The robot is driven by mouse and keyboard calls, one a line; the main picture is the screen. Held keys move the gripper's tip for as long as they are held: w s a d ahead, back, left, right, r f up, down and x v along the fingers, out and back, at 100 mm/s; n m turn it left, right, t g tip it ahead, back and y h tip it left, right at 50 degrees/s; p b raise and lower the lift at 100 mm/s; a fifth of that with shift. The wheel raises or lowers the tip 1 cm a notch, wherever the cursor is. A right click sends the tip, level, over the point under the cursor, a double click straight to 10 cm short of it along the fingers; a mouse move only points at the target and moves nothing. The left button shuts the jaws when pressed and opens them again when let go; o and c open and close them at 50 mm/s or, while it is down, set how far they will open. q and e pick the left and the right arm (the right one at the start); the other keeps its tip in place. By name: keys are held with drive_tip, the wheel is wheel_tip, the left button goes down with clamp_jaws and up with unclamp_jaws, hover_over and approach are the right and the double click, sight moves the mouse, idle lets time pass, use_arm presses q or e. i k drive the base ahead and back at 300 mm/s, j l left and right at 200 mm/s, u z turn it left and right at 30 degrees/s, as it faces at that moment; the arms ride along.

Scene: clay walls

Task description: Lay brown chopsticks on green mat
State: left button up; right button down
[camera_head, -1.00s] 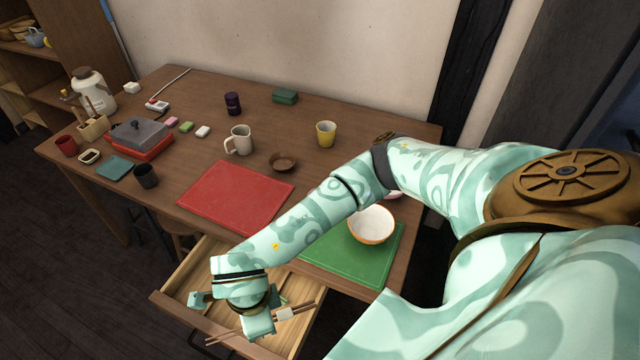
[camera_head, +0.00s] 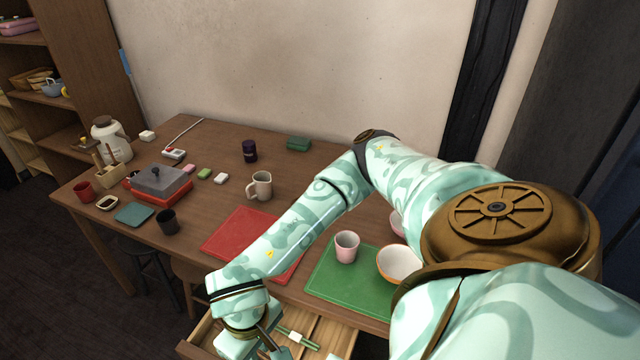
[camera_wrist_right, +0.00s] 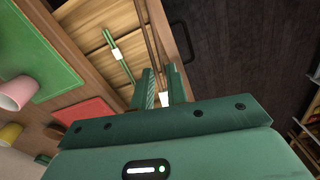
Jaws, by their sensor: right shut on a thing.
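My right gripper (camera_wrist_right: 164,88) is shut on the brown chopsticks (camera_wrist_right: 152,38), whose shafts run up between its fingers in the right wrist view. In the head view this gripper is low at the drawer, and the chopsticks are not clearly seen there. The green mat (camera_head: 335,287) lies at the table's front right; its edge also shows in the right wrist view (camera_wrist_right: 38,50). A pink cup (camera_head: 346,247) and a white bowl with an orange outside (camera_head: 398,264) stand on it. My left gripper is in neither view.
The open wooden drawer (camera_head: 205,340) juts from the table front. Green chopsticks with a white band (camera_head: 297,338) lie in it. A red mat (camera_head: 238,232) is left of the green one, partly behind my arm. The green mat's front left is clear.

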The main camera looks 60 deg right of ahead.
sight(363, 301)
drive_tip(key=i+j+u, duration=0.55)
drive_tip(key=i, duration=0.2)
drive_tip(key=i+z, duration=0.2)
drive_tip(key=z, duration=0.2)
drive_tip(key=i+z, duration=0.35)
drive_tip(key=i+j+z, duration=0.1)
drive_tip(key=z, duration=0.3)
drive_tip(key=i+z, duration=0.15)
drive_tip(key=z, duration=0.35)
drive_tip(key=i+z, duration=0.1)
drive_tip(key=z, duration=0.35)
drive_tip(key=i+z, duration=0.15)
drive_tip(key=z, duration=0.35)
drive_tip(key=i+z, duration=0.15)
drive_tip(key=z, duration=0.35)
drive_tip(key=j+z, duration=0.2)
drive_tip(key=z, duration=0.3)
drive_tip(key=i+j+z, duration=0.25)
drive_tip(key=k+l, duration=0.05)
drive_tip(key=l, duration=0.05)
